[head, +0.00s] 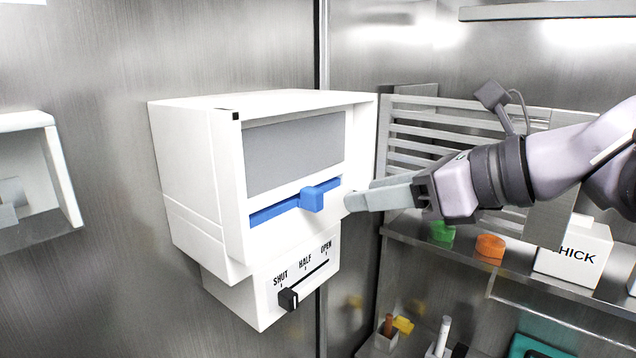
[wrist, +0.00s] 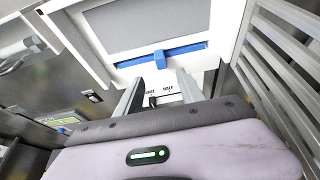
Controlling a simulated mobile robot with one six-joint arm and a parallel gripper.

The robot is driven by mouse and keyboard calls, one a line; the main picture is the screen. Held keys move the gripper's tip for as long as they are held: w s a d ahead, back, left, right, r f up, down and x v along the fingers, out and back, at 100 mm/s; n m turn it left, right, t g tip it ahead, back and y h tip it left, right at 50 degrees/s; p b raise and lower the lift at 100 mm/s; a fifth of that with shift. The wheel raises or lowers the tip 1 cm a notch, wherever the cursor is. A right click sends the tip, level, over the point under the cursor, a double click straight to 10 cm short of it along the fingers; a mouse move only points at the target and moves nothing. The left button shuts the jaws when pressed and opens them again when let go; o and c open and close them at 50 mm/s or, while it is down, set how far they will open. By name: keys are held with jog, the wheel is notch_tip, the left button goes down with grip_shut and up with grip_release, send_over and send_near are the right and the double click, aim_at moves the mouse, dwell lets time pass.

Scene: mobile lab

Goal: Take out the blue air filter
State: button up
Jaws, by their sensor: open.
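The blue air filter (head: 312,200) shows as a blue strip with a protruding block-shaped handle, set in a slot across the front of a white wall unit (head: 190,150). In the wrist view the blue filter (wrist: 160,58) lies ahead, beyond my fingertips. My gripper (head: 352,196) is open, just right of the handle in the head view, and seems empty. In the wrist view my gripper's two fingers (wrist: 158,85) are spread apart, with the handle above the gap between them. I cannot tell the exact distance to the handle.
A black slider (head: 288,299) below the slot sits at SHUT on a SHUT, HALF, OPEN scale. A slatted metal rack (head: 440,128) is to the right. A shelf below holds a green piece (head: 442,232), an orange piece (head: 490,246) and a white box (head: 575,250).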

aim_at(320, 196)
jog(key=x, duration=0.6)
jog(key=p+x, duration=0.1)
jog(key=x, duration=0.2)
jog(key=shift+w+a+r, duration=0.15)
jog(key=shift+w+a, duration=0.15)
jog(key=shift+w, duration=0.1)
jog(key=shift+s, duration=0.2)
jog(key=c, duration=0.4)
jog(key=shift+w+d, duration=0.1)
grip_shut()
